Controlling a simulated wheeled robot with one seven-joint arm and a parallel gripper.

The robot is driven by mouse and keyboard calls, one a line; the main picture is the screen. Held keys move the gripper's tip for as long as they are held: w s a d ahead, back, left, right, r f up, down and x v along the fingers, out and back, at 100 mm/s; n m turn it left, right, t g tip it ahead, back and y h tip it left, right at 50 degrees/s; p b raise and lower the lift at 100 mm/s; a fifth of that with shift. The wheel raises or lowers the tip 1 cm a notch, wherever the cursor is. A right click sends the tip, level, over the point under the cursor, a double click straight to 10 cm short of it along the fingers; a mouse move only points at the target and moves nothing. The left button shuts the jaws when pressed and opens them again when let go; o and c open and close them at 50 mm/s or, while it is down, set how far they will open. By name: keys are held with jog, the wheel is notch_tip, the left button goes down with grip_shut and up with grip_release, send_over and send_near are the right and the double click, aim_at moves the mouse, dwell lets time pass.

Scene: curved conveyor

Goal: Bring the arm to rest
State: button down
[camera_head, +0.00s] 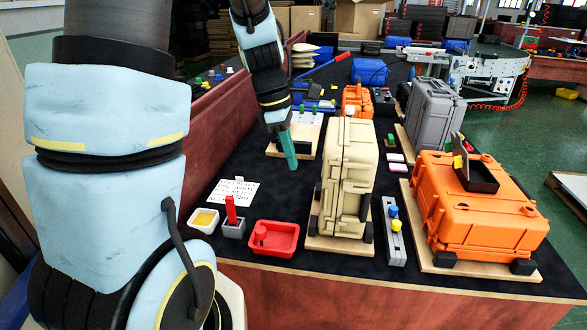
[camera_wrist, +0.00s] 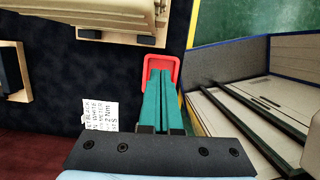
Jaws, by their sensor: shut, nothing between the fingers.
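My gripper (camera_head: 292,164) hangs from the raised arm over the dark table, its teal fingers pointing down, left of the beige case (camera_head: 347,175). The fingers are shut and hold nothing. In the wrist view my gripper (camera_wrist: 160,76) has its fingers together, with the tips overlapping a red tray (camera_wrist: 161,59) seen beyond them. The height of the tips above the table is unclear.
An orange case (camera_head: 480,205) and a grey case (camera_head: 432,110) stand on the right. A red tray (camera_head: 290,249), a yellow-filled dish (camera_head: 205,220) and a printed sheet (camera_head: 233,192) lie in front. A blue-knobbed grey block (camera_head: 394,240) stands by the beige case.

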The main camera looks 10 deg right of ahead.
jog(key=s+a+m+t+y, duration=0.1)
jog(key=s+a+m, duration=0.1)
jog(key=a+m, duration=0.5)
jog(key=s+a+m+t+y, duration=0.1)
jog(key=s+a+m, duration=0.2)
jog(key=a+m, duration=0.5)
jog(key=shift+s+a+f, duration=0.15)
jog(key=shift+s+a, duration=0.1)
jog(key=shift+a, duration=0.35)
